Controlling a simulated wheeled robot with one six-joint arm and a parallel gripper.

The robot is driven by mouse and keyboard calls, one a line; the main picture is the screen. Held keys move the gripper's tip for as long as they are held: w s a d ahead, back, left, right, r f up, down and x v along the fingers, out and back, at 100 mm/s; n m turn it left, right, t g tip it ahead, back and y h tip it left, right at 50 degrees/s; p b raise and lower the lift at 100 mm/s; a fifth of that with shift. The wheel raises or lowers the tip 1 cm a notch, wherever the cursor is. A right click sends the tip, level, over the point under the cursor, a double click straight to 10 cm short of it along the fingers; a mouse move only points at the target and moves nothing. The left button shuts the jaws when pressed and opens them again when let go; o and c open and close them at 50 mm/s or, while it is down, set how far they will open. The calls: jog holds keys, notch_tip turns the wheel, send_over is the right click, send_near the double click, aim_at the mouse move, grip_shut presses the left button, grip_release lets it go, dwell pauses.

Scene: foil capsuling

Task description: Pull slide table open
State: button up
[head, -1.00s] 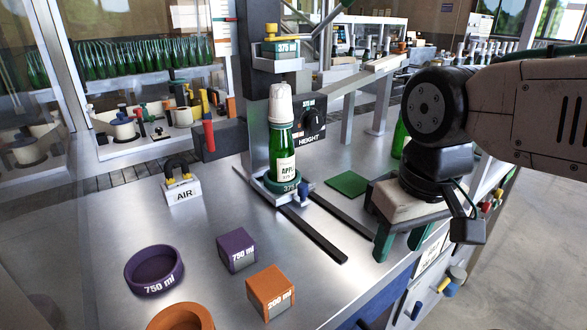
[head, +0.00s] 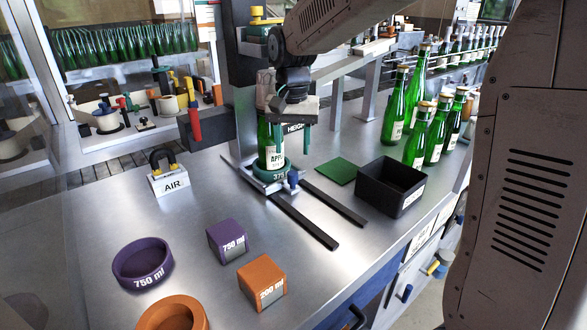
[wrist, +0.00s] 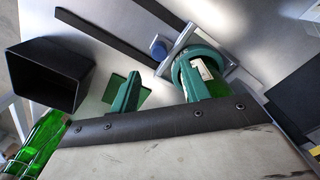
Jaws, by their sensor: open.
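The slide table (head: 272,186) is a small metal carriage on two dark rails (head: 305,222), at the column end of the rails. A blue knob (head: 293,178) is on its front; the knob also shows in the wrist view (wrist: 158,47). A green bottle (head: 268,136) with a cream label stands upright in its green 375 ring (head: 285,171). My gripper (head: 291,142) is open, pointing down beside the bottle's upper part, above the carriage. In the wrist view both green fingers (wrist: 165,70) are apart, one overlapping the ring and bottle. The bottle's top is partly hidden by my gripper.
A black bin (head: 391,186) and several green bottles (head: 416,137) stand at the right. A green pad (head: 336,172) lies beside the rails. Purple (head: 228,241) and orange (head: 262,281) blocks, a purple ring (head: 142,262) and the AIR block (head: 169,181) occupy the front and left.

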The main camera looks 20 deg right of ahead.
aim_at(293, 173)
notch_tip(293, 173, down, 7)
jog(key=shift+f, duration=0.1)
dwell(0.3)
grip_shut()
